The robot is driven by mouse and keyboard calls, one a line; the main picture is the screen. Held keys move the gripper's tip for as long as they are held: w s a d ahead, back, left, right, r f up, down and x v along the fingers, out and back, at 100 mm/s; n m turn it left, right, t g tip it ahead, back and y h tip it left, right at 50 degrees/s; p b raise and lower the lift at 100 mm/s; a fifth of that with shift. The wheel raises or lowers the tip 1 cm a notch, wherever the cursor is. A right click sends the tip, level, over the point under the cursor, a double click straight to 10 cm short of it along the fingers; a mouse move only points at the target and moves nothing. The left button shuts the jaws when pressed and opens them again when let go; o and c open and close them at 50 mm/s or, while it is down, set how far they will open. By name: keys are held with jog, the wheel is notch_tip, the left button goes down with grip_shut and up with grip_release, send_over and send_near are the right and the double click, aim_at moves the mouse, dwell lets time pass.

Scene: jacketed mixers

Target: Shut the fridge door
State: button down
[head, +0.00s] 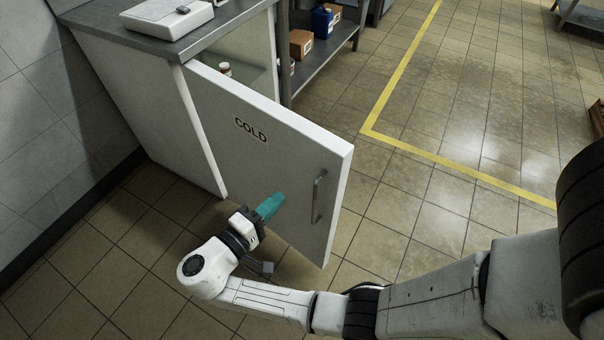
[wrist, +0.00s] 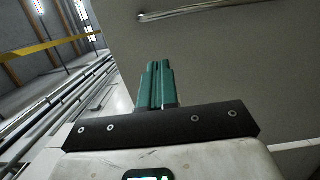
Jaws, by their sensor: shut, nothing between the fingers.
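The white fridge door (head: 262,150), marked COLD, stands open, swung out from the fridge cabinet (head: 155,110). A metal bar handle (head: 319,196) is near the door's free edge. A small white-capped jar (head: 225,69) shows inside through the gap. My gripper (head: 272,206) is shut and empty, its teal fingers in front of the lower part of the door's outer face, left of the handle. In the wrist view the shut fingers (wrist: 158,84) point towards the grey door face (wrist: 235,70), with the handle (wrist: 195,11) above. I cannot tell whether the fingertips touch the door.
A white device (head: 165,14) sits on the counter (head: 215,30) above the fridge. A shelf unit (head: 325,55) with boxes and a blue container (head: 321,22) stands behind the door. A tiled wall is at left.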

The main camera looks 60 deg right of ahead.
aim_at(310, 167)
jog(key=d, duration=0.3)
jog(key=s+d, duration=0.1)
jog(key=d, duration=0.2)
jog(key=d+p, duration=0.1)
jog(key=d, duration=0.3)
jog(key=shift+s, duration=0.25)
jog(key=shift+d, duration=0.15)
